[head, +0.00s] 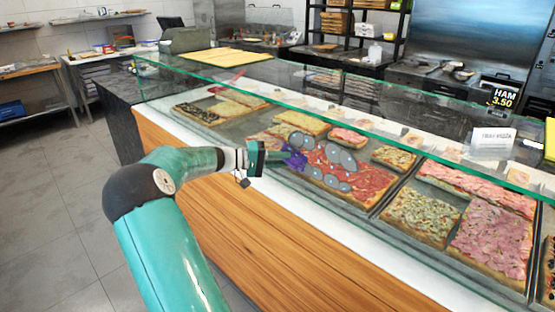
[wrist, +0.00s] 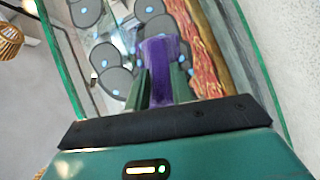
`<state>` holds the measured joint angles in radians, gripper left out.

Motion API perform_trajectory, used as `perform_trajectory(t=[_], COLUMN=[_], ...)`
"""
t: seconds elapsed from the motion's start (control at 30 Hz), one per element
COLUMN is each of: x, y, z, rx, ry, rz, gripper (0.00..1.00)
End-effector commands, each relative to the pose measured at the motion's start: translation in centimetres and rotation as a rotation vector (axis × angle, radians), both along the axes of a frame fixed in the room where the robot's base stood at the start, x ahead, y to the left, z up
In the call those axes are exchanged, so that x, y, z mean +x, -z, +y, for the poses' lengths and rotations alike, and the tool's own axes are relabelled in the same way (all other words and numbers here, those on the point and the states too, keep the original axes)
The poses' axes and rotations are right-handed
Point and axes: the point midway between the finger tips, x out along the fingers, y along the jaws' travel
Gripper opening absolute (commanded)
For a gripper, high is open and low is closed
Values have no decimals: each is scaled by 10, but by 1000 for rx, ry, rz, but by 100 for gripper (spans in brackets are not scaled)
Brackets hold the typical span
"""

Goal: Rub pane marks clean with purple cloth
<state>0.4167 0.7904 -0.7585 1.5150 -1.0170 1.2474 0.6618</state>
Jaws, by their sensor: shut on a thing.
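The glass pane (head: 385,207) fronts the pizza counter. Grey rounded marks with small bluish spots (head: 330,160) cluster on it, and they also show in the wrist view (wrist: 118,80). My gripper (head: 280,157) is shut on the purple cloth (head: 295,158), at the left edge of the marks. In the wrist view the cloth (wrist: 165,65) stands up between the two fingers, toward the pane. Some marks lie left of and above the cloth there. I cannot tell whether the cloth touches the glass. The cloth and fingers may hide part of the marks.
Pizzas (head: 495,240) lie behind the pane. A glass top (head: 350,115) with a green edge runs above them. A white card (head: 492,142) and a black price sign (head: 503,96) stand at the right. The floor (head: 45,200) at the left is clear.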

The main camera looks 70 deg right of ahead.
Motion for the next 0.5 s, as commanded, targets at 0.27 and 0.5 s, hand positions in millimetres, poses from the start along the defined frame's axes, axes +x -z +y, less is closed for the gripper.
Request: perform_trajectory(t=[0.27,0.5], x=[-7,-6], y=[-2,-2], z=[4,6], rx=[-1,0], ry=[0,0], rz=[1,0], gripper=[0,0])
